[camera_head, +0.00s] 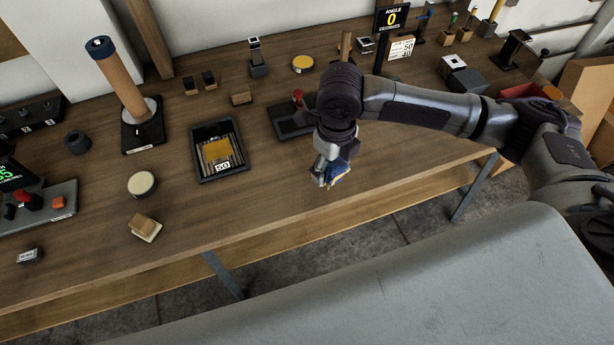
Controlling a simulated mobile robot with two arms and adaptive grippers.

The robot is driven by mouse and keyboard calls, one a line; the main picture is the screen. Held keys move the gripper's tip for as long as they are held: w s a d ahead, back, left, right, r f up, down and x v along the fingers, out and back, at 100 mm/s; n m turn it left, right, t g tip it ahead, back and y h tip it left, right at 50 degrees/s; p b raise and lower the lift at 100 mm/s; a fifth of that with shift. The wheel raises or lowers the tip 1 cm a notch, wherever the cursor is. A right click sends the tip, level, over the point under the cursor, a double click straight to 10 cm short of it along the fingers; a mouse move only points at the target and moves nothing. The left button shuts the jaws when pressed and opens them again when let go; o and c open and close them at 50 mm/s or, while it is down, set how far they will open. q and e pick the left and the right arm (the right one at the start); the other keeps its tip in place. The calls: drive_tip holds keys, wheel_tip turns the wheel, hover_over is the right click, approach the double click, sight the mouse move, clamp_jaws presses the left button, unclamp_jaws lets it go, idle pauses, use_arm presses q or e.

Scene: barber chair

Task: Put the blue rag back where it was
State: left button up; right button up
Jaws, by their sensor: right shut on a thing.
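My right arm comes in from the right, and its gripper (322,178) is over the front part of the wooden workbench. It is shut on the blue rag (339,173), a small bunched piece of blue cloth that shows beside the fingers with a bit of yellow near it. Most of the rag is hidden by the gripper. I cannot tell whether the rag touches the bench top. My left gripper is not in view.
The workbench (265,205) has a clear front strip. A black tray (205,175) marked 50 lies left of the gripper. A dark plate with a red knob (297,95) is partly behind my arm. A tall roll (120,80) stands at left. A grey padded surface (400,290) fills the foreground.

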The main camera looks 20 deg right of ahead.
hover_over(307, 186)
wheel_tip(307, 186, down, 3)
drive_tip(key=shift+f, duration=0.1)
drive_tip(key=shift+f+p, duration=0.5)
drive_tip(key=shift+f, duration=1.5)
drive_tip(key=shift+f, duration=0.2)
drive_tip(key=o, duration=1.2)
drive_tip(key=shift+r, duration=0.15)
wheel_tip(307, 186, up, 12)
drive_tip(key=b, duration=0.1)
